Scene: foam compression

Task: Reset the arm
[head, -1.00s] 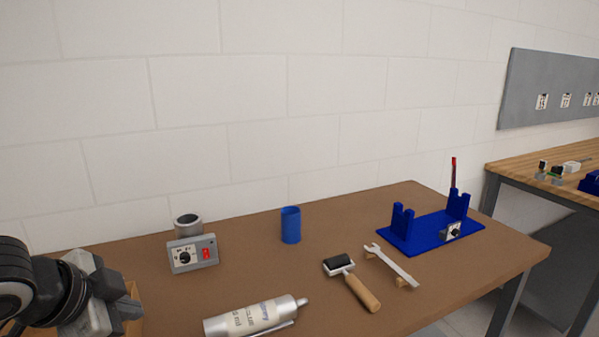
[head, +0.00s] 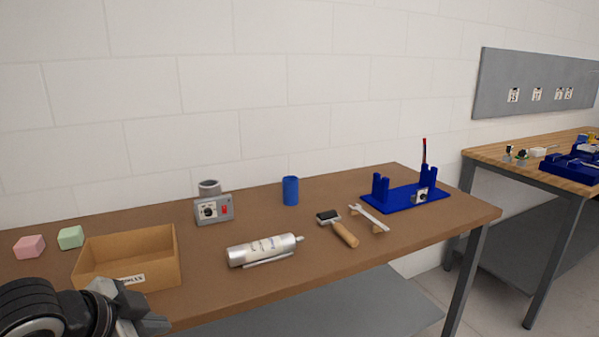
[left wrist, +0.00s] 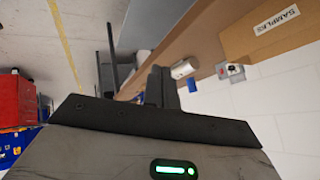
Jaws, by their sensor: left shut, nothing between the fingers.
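My left gripper (head: 140,312) is at the lower left of the head view, in front of the cardboard box and apart from it. Its fingers are shut with nothing between them. In the left wrist view the closed fingers (left wrist: 161,88) point toward the bench edge, and the cardboard box (left wrist: 262,30) with its "SAMPLES" label shows at the upper right. My right gripper is not in view.

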